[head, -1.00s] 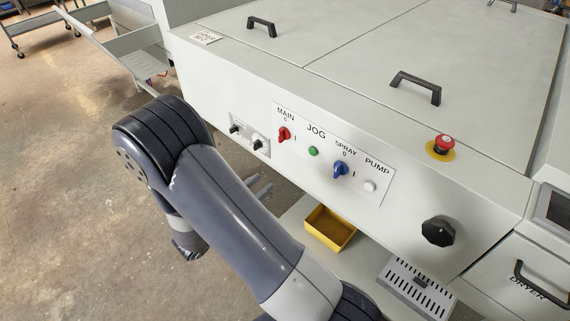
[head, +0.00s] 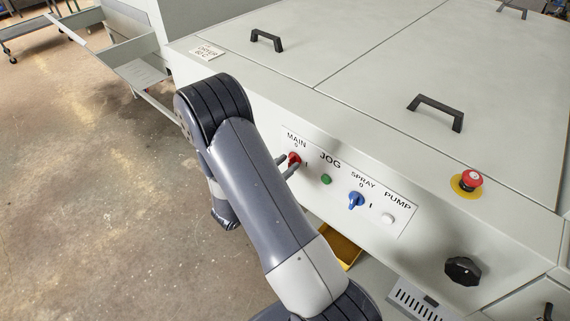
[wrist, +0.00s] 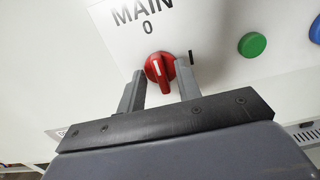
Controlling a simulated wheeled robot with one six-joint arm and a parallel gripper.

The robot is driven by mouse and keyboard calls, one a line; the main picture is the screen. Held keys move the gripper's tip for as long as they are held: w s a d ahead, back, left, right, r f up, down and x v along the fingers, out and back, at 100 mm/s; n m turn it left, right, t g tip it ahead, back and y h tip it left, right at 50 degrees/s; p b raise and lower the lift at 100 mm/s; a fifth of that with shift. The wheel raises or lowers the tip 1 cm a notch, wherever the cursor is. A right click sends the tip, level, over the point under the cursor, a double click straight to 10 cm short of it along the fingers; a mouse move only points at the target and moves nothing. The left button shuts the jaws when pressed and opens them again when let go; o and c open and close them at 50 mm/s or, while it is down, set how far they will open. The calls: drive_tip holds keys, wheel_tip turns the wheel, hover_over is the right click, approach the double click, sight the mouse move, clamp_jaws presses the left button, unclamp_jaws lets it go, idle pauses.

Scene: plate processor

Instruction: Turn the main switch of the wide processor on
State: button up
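The red main switch (wrist: 158,70) is a round knob with a white pointer line under the label MAIN and the mark 0. The pointer leans toward the 0, and the I mark stands to its right. My gripper (wrist: 162,68) is open, with one finger on each side of the knob and a gap on both sides. In the head view the switch (head: 294,158) shows partly between the fingers of my gripper (head: 287,164). Whether the fingertips reach past the knob's front is hard to tell.
On the same panel are the green jog button (head: 326,179), the blue spray switch (head: 356,200) and the white pump button (head: 388,218). A red emergency stop (head: 469,180) and a black knob (head: 463,271) are further right. A yellow bin (head: 346,250) is below.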

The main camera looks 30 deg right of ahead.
drive_tip(key=shift+c, duration=0.4)
clamp_jaws()
